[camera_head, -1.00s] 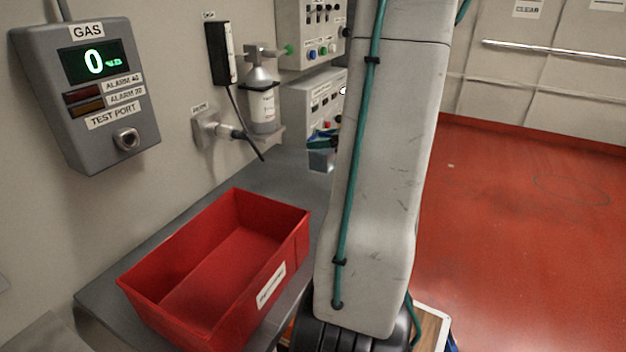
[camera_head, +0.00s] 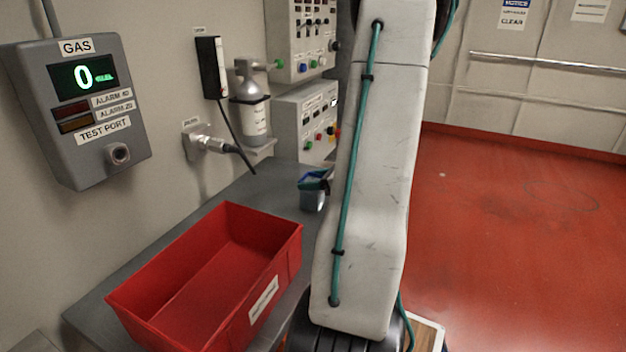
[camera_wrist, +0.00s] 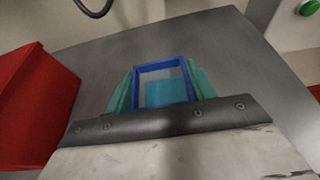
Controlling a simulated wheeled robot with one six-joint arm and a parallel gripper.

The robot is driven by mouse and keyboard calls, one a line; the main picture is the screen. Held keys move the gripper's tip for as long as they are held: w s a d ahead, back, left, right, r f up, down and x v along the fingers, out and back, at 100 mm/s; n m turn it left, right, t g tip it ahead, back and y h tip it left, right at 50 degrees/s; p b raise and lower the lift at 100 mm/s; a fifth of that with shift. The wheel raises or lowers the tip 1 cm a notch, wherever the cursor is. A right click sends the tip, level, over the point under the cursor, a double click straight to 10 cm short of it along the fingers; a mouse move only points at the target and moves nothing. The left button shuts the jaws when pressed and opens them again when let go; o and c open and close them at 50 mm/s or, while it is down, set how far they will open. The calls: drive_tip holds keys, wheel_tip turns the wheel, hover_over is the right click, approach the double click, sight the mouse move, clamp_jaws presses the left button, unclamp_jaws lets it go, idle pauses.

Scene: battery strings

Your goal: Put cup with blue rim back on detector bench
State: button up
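The cup with the blue rim (camera_wrist: 163,70) is square, with a pale grey and teal inside, and stands upright between the teal fingers of my gripper (camera_wrist: 160,92) in the wrist view. The fingers press against its left and right sides. In the head view the cup (camera_head: 312,200) shows as a small blue-grey body below my gripper (camera_head: 315,180), partly behind my arm. The grey detector bench (camera_head: 262,190) runs along the wall beneath the gas detector (camera_head: 85,110). I cannot tell whether the cup's base touches the bench.
A red bin (camera_head: 215,270) stands on the bench's near part, left of my gripper. A gas bottle (camera_head: 250,105) on a wall bracket and a control box (camera_head: 305,120) are behind the cup. The bench surface around the cup looks clear. Red floor (camera_head: 500,230) lies to the right.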

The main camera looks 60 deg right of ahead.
drive_tip(key=o, duration=0.4)
